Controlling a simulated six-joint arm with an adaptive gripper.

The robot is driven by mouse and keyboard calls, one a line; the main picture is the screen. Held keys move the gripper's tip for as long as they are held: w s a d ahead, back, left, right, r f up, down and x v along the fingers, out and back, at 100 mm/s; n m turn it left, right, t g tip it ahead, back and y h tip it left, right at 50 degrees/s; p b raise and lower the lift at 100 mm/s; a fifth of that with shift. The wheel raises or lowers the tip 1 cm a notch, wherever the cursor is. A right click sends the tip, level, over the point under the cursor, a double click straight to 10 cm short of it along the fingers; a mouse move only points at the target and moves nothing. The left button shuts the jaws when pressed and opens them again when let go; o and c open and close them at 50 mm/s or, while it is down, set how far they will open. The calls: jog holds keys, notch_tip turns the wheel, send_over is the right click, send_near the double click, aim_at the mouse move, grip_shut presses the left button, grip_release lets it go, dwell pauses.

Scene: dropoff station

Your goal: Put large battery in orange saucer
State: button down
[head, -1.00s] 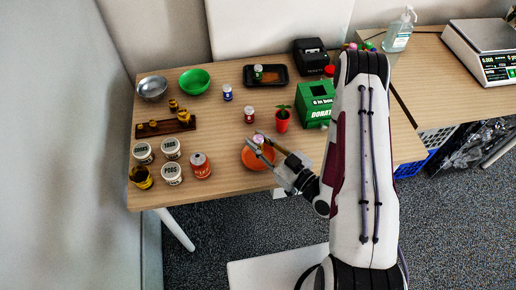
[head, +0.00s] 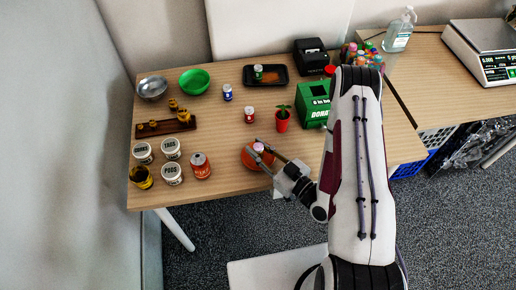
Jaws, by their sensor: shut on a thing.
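The orange saucer (head: 249,163) sits near the table's front edge, partly covered by my gripper. My gripper (head: 261,146) reaches over it from the lower right. Its fingers are shut on a small pink-and-white-topped bottle-like thing (head: 258,147). This thing is over the saucer, low down; I cannot tell whether it touches the saucer. Its lower part is hard to see. I cannot make out a clearly recognisable large battery.
A red pot with a plant (head: 282,120) and a green donation box (head: 314,101) stand behind my gripper. A red-labelled bottle (head: 249,115) and a blue one (head: 227,93) stand further back. A red can (head: 200,166) stands left of the saucer, with free table between.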

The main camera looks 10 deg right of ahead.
jog(key=shift+f, duration=0.1)
dwell(0.3)
jog(key=c, duration=1.8)
grip_release()
jog(key=shift+v, duration=6)
jog(key=shift+w, duration=0.1)
